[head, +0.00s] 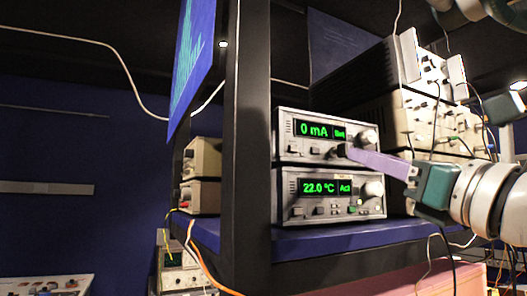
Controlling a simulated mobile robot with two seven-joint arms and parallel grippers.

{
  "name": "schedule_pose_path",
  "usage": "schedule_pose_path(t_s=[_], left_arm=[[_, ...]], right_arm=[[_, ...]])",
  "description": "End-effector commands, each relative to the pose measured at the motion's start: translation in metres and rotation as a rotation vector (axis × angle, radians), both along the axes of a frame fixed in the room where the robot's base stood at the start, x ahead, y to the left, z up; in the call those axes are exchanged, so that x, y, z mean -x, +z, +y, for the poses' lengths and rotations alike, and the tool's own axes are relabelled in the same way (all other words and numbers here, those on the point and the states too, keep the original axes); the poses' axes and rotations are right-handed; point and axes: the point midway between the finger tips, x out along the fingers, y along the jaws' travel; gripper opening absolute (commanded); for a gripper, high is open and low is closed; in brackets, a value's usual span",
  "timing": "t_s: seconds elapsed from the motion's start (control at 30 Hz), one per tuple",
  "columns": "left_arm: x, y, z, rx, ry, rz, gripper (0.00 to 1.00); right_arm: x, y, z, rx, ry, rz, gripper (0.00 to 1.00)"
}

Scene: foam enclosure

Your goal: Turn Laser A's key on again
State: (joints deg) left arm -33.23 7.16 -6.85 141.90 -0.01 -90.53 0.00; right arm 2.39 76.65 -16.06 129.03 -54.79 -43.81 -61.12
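The upper grey unit (295,118) on the shelf has a green display reading "0 mA" with a smaller label beside it. The lower unit (300,213) reads "22.0 °C" and "Act". No label naming Laser A is legible. My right gripper (349,152) comes in from the right, and its long purple finger reaches the upper unit's front, below the display's right end. The tip is at or very near a small dark control there. The key is not clearly visible; the fingertip may cover it. I cannot tell whether the fingers are closed on anything. My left gripper is out of view.
A dark upright post (247,130) stands just left of the units. The units rest on a blue shelf (330,240). More instruments with cables (440,125) stand behind my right arm. A blue screen (195,60) hangs at upper left. Loose cables hang near the shelf.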

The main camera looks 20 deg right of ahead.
Motion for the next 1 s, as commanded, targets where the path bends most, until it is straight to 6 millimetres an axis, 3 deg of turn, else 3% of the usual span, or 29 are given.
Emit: schedule_pose_path(t_s=[0.03, 0.2, 0.4, 0.7, 0.9, 1.0], left_arm=[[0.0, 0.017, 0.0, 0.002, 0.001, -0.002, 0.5], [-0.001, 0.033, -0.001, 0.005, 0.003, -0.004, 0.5], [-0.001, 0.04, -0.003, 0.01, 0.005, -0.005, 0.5], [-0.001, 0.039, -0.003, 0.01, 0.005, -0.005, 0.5], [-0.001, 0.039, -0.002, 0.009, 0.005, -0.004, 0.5], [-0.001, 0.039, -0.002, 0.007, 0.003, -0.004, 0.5]], right_arm=[[-0.006, 0.014, 0.0, -0.006, -0.002, -0.006, 0.2], [-0.023, 0.018, 0.003, -0.002, 0.002, -0.004, 0.2], [-0.036, 0.019, 0.006, 0.001, 0.006, 0.0, 0.2], [-0.037, 0.017, 0.006, 0.003, 0.006, 0.001, 0.2], [-0.037, 0.017, 0.006, 0.003, 0.006, 0.001, 0.0], [-0.037, 0.017, 0.006, 0.003, 0.006, 0.001, 0.0]])
